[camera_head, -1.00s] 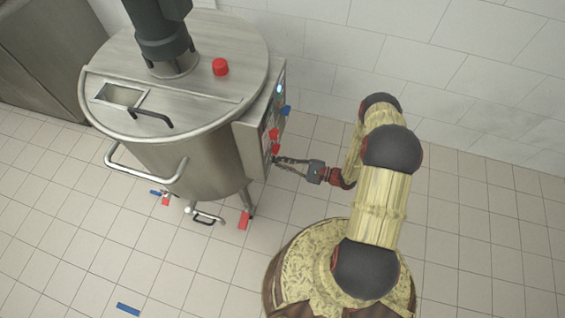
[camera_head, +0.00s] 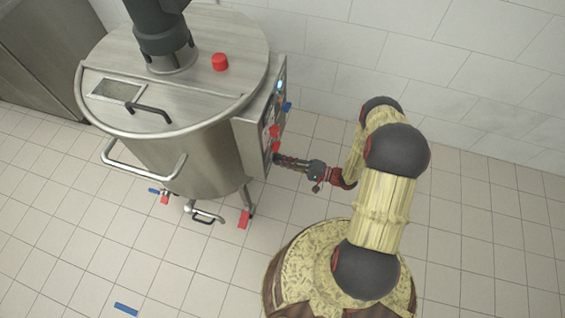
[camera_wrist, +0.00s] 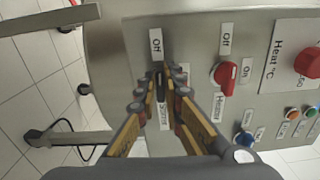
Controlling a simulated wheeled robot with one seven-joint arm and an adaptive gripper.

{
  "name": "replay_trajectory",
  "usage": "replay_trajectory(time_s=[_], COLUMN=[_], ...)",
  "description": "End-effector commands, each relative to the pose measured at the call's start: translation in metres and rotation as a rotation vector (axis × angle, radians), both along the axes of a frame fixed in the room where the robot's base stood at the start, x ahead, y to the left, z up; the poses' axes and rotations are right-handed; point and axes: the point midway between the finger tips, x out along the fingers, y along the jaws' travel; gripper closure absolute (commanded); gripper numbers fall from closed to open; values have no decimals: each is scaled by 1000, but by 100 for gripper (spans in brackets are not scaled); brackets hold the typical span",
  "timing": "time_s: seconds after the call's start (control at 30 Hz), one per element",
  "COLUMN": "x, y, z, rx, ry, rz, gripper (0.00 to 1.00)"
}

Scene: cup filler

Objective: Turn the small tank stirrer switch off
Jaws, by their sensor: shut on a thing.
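The small tank is a steel vessel (camera_head: 190,155) with a round lid, at the left in the head view. Its control box (camera_head: 250,135) is on its right side. In the wrist view the dark stirrer switch (camera_wrist: 160,72) sits on the steel panel (camera_wrist: 250,105), just below an "Off" label (camera_wrist: 156,43). My gripper (camera_wrist: 160,80) is shut on this switch, with a fingertip on either side. The fingers partly cover the switch and the label below it, so its pointing direction is unclear. In the head view my gripper (camera_head: 280,160) touches the panel's lower part.
A red heater knob (camera_wrist: 225,77) is close to the right of my fingers. A larger red heat knob (camera_wrist: 307,62) and several small coloured buttons lie further right. A steel handle (camera_head: 150,170) sticks out from the tank's front.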

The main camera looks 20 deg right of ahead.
Motion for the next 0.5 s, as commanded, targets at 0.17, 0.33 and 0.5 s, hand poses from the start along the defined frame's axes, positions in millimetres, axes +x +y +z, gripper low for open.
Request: replay_trajectory(time_s=[0.17,0.33,0.5], x=[-1,-1,-2], y=[1,1,1], z=[-2,-3,-3], rx=[-30,-40,-42], ry=[-36,-50,-52], rz=[0,0,0], gripper=[100,100,100])
